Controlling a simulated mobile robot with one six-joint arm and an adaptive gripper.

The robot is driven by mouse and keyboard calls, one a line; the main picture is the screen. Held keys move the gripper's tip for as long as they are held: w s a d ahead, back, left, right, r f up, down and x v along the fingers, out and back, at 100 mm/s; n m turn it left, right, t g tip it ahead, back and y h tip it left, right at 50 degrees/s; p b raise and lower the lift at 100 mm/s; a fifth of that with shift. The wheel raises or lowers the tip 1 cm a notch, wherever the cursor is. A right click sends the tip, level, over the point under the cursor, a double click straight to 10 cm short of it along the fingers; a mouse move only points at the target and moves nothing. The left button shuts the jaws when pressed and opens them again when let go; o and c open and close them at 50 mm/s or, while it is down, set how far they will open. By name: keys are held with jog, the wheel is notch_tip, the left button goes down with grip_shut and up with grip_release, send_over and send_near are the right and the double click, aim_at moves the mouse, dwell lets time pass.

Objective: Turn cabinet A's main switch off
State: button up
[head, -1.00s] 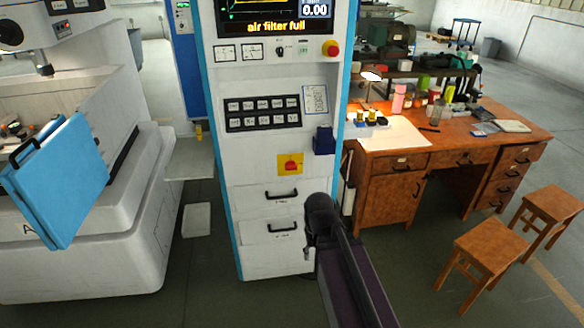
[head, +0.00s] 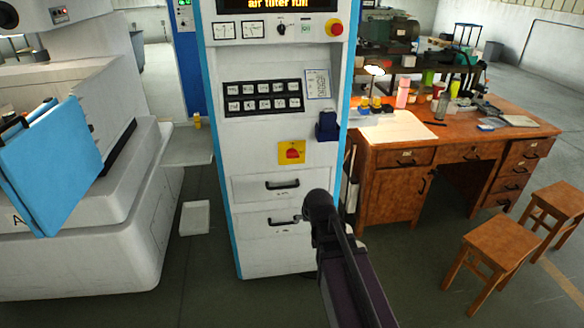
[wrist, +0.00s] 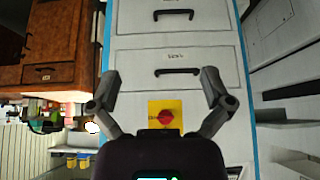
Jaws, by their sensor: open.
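The cabinet (head: 255,187) is a tall white control cabinet with blue edges in the middle of the head view. Its main switch (head: 292,153) is a red rotary knob on a yellow plate, above two drawers. The switch also shows in the wrist view (wrist: 166,117), where the picture is turned over and the drawers lie above it. My gripper (wrist: 162,82) is open and empty, its two fingers spread to either side of the switch in that view. I cannot tell the distance to the knob. In the head view my arm comes from below, in front of the lower drawer's right side.
A blue holder (head: 327,126) juts out right of the switch. A black button panel (head: 263,98) and a red emergency button (head: 335,28) sit above. A wooden desk (head: 395,190) stands right, a white machine with a blue folder (head: 50,165) left.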

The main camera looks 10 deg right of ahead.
jog(key=w+f+t+b, duration=0.3)
jog(key=w+t+b, duration=0.4)
jog(key=w, duration=0.4)
jog(key=t+b, duration=0.9)
jog(key=b, duration=0.6)
send_near(293, 154)
jog(key=f+v, duration=0.1)
jog(key=v, duration=0.3)
jog(key=shift+a+r, duration=0.15)
jog(key=shift+w+r, duration=0.1)
jog(key=p+x, duration=0.4)
jog(key=x, duration=0.9)
jog(key=shift+w+r+p, duration=0.15)
jog(key=shift+w+p, duration=0.05)
jog(key=shift+p, duration=0.2)
